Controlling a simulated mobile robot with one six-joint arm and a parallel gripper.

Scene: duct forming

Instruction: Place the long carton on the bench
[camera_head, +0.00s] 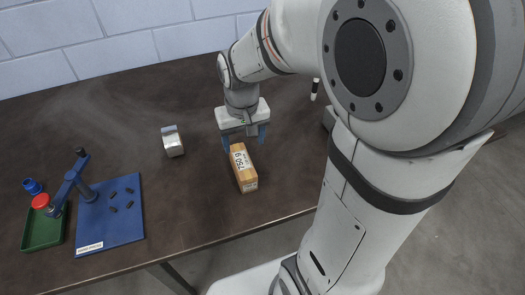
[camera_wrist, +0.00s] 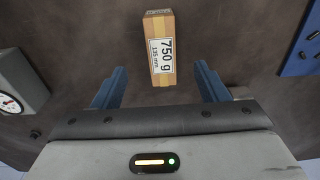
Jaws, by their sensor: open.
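The long carton (camera_head: 244,169) is a brown box with a white label. It lies on the dark bench (camera_head: 130,95) near the front edge. In the wrist view the carton (camera_wrist: 159,48) shows its label reading 750 g and lies ahead of the fingers, roughly centred between them. My gripper (camera_head: 244,138) is at the carton's far end, with its blue fingers apart. In the wrist view my gripper (camera_wrist: 160,88) is open and nothing is held between the fingers. I cannot tell the exact height of the fingertips above the bench.
A small white and grey block (camera_head: 172,141) stands left of the carton. A blue hand press board (camera_head: 118,225) with several dark pieces and a green tray (camera_head: 42,232) with red and blue items are at the left. A grey device with a dial (camera_wrist: 14,100) shows in the wrist view. The back of the bench is clear.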

